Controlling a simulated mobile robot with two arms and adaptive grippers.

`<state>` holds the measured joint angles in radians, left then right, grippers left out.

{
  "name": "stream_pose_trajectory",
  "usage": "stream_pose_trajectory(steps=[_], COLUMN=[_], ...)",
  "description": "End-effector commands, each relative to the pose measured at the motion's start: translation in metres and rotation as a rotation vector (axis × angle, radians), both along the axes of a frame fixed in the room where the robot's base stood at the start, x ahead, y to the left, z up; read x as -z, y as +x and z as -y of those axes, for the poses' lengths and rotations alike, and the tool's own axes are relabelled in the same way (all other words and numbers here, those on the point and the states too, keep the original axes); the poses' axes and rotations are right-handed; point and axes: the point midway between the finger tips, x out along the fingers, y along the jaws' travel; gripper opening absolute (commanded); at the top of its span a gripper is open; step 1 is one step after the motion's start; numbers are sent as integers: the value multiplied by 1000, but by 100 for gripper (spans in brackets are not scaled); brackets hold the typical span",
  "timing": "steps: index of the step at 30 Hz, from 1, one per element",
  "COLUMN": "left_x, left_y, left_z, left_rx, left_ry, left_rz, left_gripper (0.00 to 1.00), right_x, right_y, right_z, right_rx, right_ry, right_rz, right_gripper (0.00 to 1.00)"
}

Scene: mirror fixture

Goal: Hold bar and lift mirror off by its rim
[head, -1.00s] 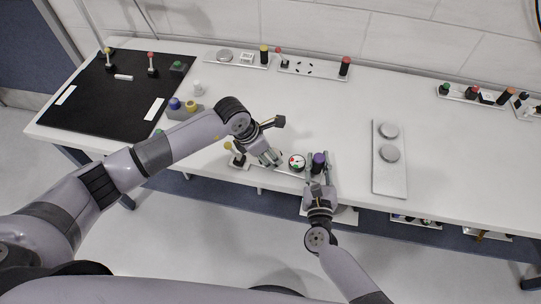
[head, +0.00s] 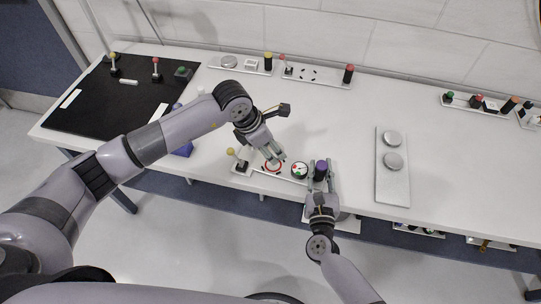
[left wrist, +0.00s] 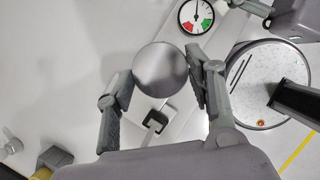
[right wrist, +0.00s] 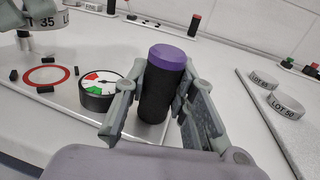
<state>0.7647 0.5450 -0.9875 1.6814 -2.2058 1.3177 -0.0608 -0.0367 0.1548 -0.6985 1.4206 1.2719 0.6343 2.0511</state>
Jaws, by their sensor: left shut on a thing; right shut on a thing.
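The mirror (left wrist: 160,70) is a round silver disc, held by its rim between the fingers of my left gripper (left wrist: 160,82). In the right wrist view its side (right wrist: 45,22), with part of a "LOT 35" label, shows raised above a red ring (right wrist: 47,75) with several small black pegs. The ring is on the pale bar (right wrist: 62,98) and also shows in the head view (head: 273,167), below my left gripper (head: 271,155). My right gripper (right wrist: 158,95) is shut on a black post with a purple cap (right wrist: 166,56) at the bar's right end.
A red, white and green dial (head: 299,170) sits between ring and post. A yellow-knobbed lever (head: 238,160) is at the bar's left end. A plate (head: 393,190) with two silver discs lies to the right. A black mat (head: 100,108) lies left.

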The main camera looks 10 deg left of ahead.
Motion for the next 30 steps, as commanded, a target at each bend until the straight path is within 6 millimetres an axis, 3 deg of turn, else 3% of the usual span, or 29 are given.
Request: stream_pose_trajectory(steps=[3, 9, 24, 30], left_x=[-22, -43, -83, -87], left_y=[1, 1, 1, 0], left_z=[1, 0, 1, 1], left_rx=[1, 0, 1, 1], left_ry=[-2, -2, -2, -2], left_rz=[4, 3, 3, 1], left_gripper=[3, 3, 3, 3], right_x=[-1, -1, 0, 0], right_y=[0, 0, 1, 1], right_z=[0, 1, 1, 1], right_rx=[1, 1, 2, 2], right_ry=[0, 0, 0, 0], right_rz=[1, 1, 1, 1], right_gripper=[0, 0, 0, 0])
